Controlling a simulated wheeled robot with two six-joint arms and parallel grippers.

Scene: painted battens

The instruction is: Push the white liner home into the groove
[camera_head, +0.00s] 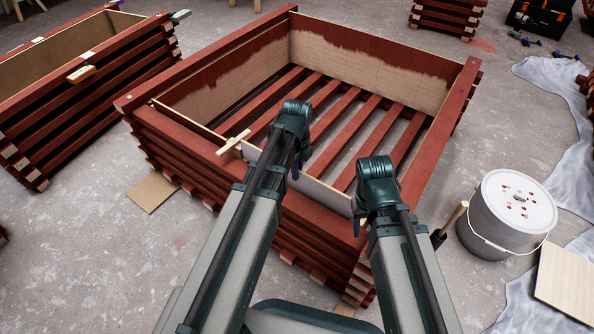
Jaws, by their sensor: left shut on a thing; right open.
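The white liner (325,194) is a thin pale panel along the near inner side of the red slatted crate (190,138). My arms hide much of it. My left gripper (297,168) is shut on the liner near its middle, with its fingertips partly hidden. My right gripper (358,222) is open by the liner's right end, at the near right of the crate. Whether it touches the liner cannot be told. The groove is hidden, so I cannot see how deep the liner sits.
Another red crate (75,85) is at the left.

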